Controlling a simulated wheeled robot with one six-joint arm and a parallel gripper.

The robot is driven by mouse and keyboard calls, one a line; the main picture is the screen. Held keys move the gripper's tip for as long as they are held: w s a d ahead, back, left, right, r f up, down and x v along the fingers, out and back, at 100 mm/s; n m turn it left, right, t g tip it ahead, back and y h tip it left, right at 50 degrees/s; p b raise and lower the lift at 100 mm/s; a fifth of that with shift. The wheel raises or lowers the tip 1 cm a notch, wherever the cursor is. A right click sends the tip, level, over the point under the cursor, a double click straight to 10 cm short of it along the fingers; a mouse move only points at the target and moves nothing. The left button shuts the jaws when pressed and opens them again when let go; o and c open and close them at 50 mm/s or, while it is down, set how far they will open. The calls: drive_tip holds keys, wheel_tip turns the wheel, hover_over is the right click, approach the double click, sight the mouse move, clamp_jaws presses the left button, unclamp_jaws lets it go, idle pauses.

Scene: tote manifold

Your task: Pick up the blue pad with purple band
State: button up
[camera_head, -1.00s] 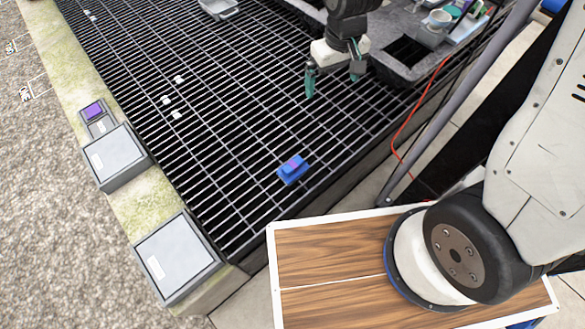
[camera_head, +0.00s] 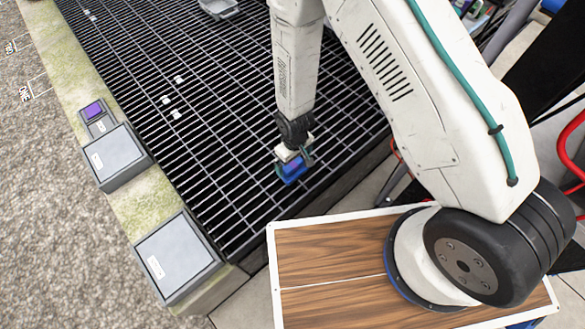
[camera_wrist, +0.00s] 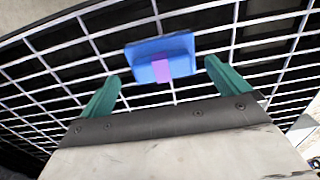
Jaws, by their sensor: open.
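The blue pad with purple band (camera_head: 292,173) lies on the black metal grating, near its front edge, partly covered by my gripper in the head view. In the wrist view the blue pad (camera_wrist: 161,52) lies ahead of and between the two green fingers, with its purple band facing my gripper. My gripper (camera_head: 296,160) is right over the pad in the head view. In the wrist view my gripper (camera_wrist: 163,85) is open, with a finger to each side and a gap between each finger and the pad.
The grating (camera_head: 220,130) is clear around the pad apart from small white pieces (camera_head: 172,103) to the left. Grey boxes (camera_head: 178,257) and a purple-topped block (camera_head: 94,110) stand on the stone ledge at left. A grey tray (camera_head: 219,8) lies at the back.

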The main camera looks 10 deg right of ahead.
sight(293, 164)
drive_tip(key=f, duration=0.5)
drive_tip(key=shift+a+f, duration=0.2)
drive_tip(key=c, duration=0.7)
drive_tip(key=shift+r, duration=0.1)
drive_tip(key=shift+w+r, duration=0.1)
drive_tip(key=shift+r, duration=0.4)
drive_tip(key=shift+s+d+r, duration=0.2)
drive_tip(key=shift+r, duration=0.45)
drive_tip(key=shift+s+d+r, duration=0.2)
drive_tip(key=shift+r, duration=0.4)
drive_tip(key=s+d+r, duration=0.1)
drive_tip(key=s+d, duration=0.8)
drive_tip(key=d, duration=0.3)
drive_tip(key=shift+r, duration=0.2)
